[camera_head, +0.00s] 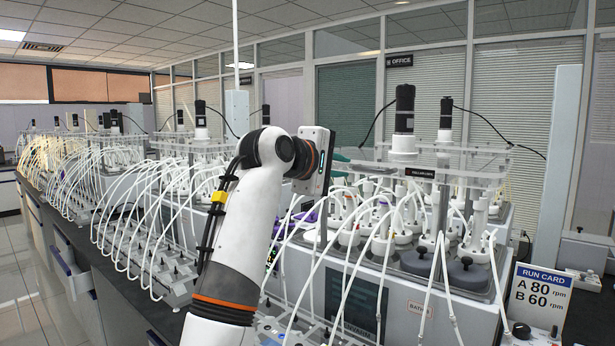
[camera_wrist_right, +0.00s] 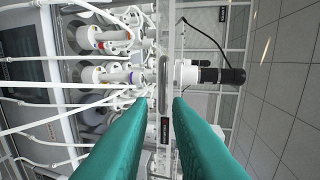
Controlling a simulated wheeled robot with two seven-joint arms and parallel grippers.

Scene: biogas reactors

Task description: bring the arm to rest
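My right arm rises from the bottom middle of the head view, white with black joints. It is bent at the elbow, and its wrist end points away toward the front reactor bath. My right gripper (camera_head: 340,165) shows only as bits of teal finger beyond the wrist. Behind the gap are the bath's clear top plate and a motor. My left gripper is not in view.
The front reactor bath (camera_head: 405,290) carries several bottles, white tubes and a black-capped motor (camera_head: 404,108) close to the right gripper. More tubed reactors line the bench at left. A run card (camera_head: 540,297) reading A 80, B 60 rpm stands at right. Floor shows at far left.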

